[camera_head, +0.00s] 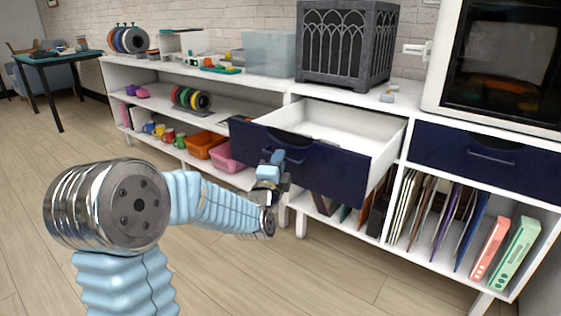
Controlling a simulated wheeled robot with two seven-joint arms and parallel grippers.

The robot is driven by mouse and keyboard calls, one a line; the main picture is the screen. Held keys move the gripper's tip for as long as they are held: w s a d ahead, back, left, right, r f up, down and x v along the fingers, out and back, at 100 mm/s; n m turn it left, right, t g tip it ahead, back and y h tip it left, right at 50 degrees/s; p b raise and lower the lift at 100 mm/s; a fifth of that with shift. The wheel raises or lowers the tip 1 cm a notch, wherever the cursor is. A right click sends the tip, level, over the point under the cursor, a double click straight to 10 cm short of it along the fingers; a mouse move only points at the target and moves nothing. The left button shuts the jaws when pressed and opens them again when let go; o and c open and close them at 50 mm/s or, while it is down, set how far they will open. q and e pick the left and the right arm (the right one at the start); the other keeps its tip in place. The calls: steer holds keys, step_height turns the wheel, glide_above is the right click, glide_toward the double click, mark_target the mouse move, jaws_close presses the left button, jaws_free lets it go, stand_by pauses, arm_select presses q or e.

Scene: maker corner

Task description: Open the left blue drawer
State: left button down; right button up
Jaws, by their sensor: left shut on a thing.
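The left blue drawer (325,172) is pulled well out of the white cabinet, and its white, empty-looking inside shows from above. Its dark blue front has a cut-out at the top edge and a handle near the middle. My left gripper (277,160) is at the front of this drawer, shut on its handle; the fingertips are small and partly hidden by the wrist. My right gripper is not in view.
A second blue drawer (486,158) to the right is closed. A dark arched box (346,45) and a clear bin (269,53) stand on top. Shelves below hold pink and orange bins (204,145) and upright folders. The wooden floor in front is clear.

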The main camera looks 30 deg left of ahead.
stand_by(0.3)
arm_select(q)
steer(key=c, duration=1.2)
jaws_free()
steer(key=shift+s, duration=0.1)
steer(key=b+v, duration=0.7)
steer(key=v, duration=0.6)
steer(key=shift+s+d+b, duration=0.15)
steer(key=shift+s+b, duration=0.15)
steer(key=shift+b, duration=0.1)
steer(key=shift+f, duration=0.15)
